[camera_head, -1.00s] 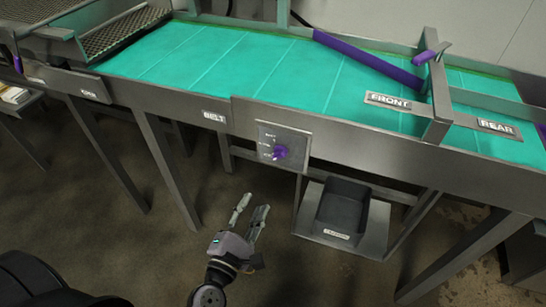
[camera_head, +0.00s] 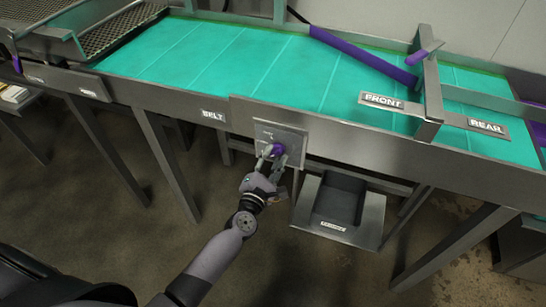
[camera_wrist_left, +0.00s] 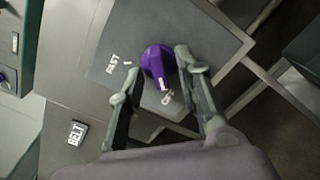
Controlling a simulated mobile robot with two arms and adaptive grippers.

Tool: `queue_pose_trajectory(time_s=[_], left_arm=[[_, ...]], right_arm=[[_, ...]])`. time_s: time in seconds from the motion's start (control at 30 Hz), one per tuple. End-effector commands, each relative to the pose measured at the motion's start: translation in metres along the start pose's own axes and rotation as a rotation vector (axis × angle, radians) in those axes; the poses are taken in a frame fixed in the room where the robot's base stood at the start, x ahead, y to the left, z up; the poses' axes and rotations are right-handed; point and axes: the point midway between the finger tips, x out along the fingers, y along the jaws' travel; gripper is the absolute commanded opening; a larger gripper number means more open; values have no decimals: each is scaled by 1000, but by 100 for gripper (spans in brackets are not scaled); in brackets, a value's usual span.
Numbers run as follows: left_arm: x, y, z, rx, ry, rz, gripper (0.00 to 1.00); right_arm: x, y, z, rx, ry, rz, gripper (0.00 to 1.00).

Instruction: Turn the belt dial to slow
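The purple belt dial (camera_head: 279,149) sits on a grey plate (camera_head: 291,134) on the conveyor's front side, right of the BELT label (camera_head: 213,115). In the left wrist view the dial (camera_wrist_left: 157,62) has its narrow end toward the OFF mark (camera_wrist_left: 167,97). The FAST mark (camera_wrist_left: 112,63) shows to its left; the slow mark is hidden, seemingly behind a finger. My left gripper (camera_head: 272,153) is at the dial, its fingers apart on either side. In the wrist view the right finger looks close to the dial; I cannot tell if it touches. My right gripper is not in view.
The green belt (camera_head: 230,62) runs above, with a purple bar (camera_head: 365,58) across it and FRONT (camera_head: 382,101) and REAR (camera_head: 486,126) labels at right. Conveyor legs stand on both sides.

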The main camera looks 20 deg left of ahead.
Motion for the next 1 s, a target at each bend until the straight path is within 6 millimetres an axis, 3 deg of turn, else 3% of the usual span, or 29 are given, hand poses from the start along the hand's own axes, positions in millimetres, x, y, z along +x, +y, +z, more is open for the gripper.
queue_pose_trajectory(time_s=[0.2,0.67,1.0], left_arm=[[0,0,0,0,0,0,32],[0,0,0,0,0,0,1],[0,0,0,1,0,0,0]], right_arm=[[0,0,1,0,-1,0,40],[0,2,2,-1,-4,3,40],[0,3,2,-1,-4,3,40]])
